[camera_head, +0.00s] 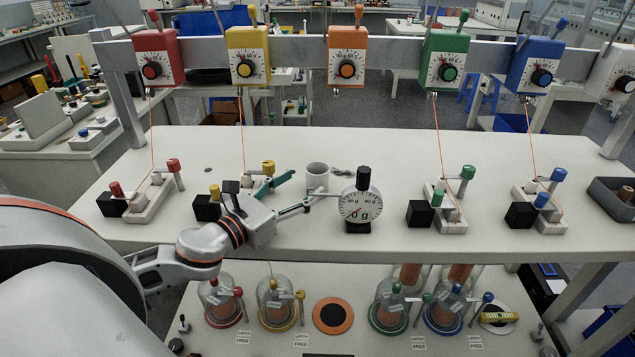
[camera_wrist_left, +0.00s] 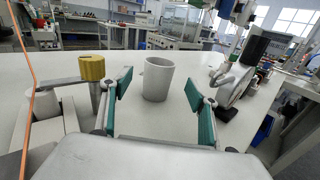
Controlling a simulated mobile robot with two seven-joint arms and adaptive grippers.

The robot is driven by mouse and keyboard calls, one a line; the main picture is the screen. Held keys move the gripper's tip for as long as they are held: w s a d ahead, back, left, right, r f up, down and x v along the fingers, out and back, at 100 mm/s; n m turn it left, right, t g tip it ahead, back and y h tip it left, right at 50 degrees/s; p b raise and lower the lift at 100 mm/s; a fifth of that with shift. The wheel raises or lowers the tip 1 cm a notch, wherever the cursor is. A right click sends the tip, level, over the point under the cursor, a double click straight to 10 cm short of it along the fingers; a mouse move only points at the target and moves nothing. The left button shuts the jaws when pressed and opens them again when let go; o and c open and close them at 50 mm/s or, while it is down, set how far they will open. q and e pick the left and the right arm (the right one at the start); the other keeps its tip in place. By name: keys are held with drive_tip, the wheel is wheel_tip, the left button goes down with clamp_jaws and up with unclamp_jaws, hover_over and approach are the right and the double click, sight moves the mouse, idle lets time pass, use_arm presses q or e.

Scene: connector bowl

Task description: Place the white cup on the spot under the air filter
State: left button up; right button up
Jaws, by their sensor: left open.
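The white cup (camera_head: 317,177) stands upright on the upper white worktop, left of and behind the round dial gauge. In the left wrist view the cup (camera_wrist_left: 158,78) stands just ahead of my fingertips, centred in the gap. My left gripper (camera_head: 309,190) reaches in from the left, low over the worktop. Its teal-padded fingers are spread apart with nothing between them, and they also show in the left wrist view (camera_wrist_left: 158,97). I cannot tell which thing is the air filter, nor see a spot clearly under it. My right gripper is not in view.
The dial gauge (camera_head: 360,206) stands close to my gripper's right finger. The yellow-knobbed lever block (camera_wrist_left: 92,70) is close on the left. Coloured timer boxes hang from a rail above.

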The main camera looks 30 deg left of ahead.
sight(309, 177)
use_arm(q)
drive_tip(key=shift+w+d+r, duration=0.1)
drive_tip(key=shift+w+d, duration=0.1)
drive_tip(key=shift+w, duration=1.55)
drive_tip(key=shift+w+d, duration=0.15)
drive_tip(key=shift+w, duration=1.55)
drive_tip(key=c, duration=1.2)
drive_tip(key=shift+r, duration=0.1)
